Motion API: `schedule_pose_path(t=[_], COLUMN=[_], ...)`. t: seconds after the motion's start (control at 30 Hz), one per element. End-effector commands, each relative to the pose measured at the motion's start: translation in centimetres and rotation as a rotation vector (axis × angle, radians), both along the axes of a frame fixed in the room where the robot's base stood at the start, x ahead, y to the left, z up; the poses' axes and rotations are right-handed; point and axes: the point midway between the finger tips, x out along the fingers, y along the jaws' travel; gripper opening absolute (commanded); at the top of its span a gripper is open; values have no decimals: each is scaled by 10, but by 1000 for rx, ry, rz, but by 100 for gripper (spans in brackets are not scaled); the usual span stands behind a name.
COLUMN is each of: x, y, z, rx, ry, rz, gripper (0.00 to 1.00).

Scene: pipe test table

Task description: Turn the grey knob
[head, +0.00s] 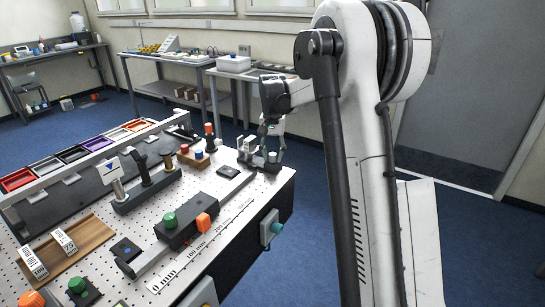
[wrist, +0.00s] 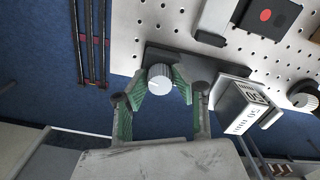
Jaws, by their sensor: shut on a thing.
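The grey knob (wrist: 160,77) is a ribbed, light grey cylinder on a dark base plate (wrist: 190,62) near the edge of the perforated table. My gripper (wrist: 161,88) has its green-padded fingers on both sides of the knob, shut on it. In the head view my gripper (head: 270,146) reaches down at the far right corner of the table, and the knob (head: 272,157) shows small between the fingers. The knob's pointer mark is too small to read.
A white labelled block (wrist: 240,106) stands close to the right finger. Another round knob (wrist: 303,97) lies further right. On the perforated table (head: 225,192) are a green knob and orange block on a dark slide (head: 172,226), and coloured trays (head: 60,160) behind.

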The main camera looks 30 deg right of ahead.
Motion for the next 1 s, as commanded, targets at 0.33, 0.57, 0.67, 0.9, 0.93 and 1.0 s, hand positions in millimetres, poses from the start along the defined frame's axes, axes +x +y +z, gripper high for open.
schedule_pose_path(t=[0.33,0.57,0.67,0.9,0.93,1.0], x=[0,0,0,0,0,0], y=[0,-1,-1,-1,-1,-1], z=[0,0,0,0,0,0], rx=[-1,-1,-1,0,0,0], ry=[-1,-1,-1,-1,-1,-1], rz=[327,546,640,868,897,963], gripper=[0,0,0,0,0,0])
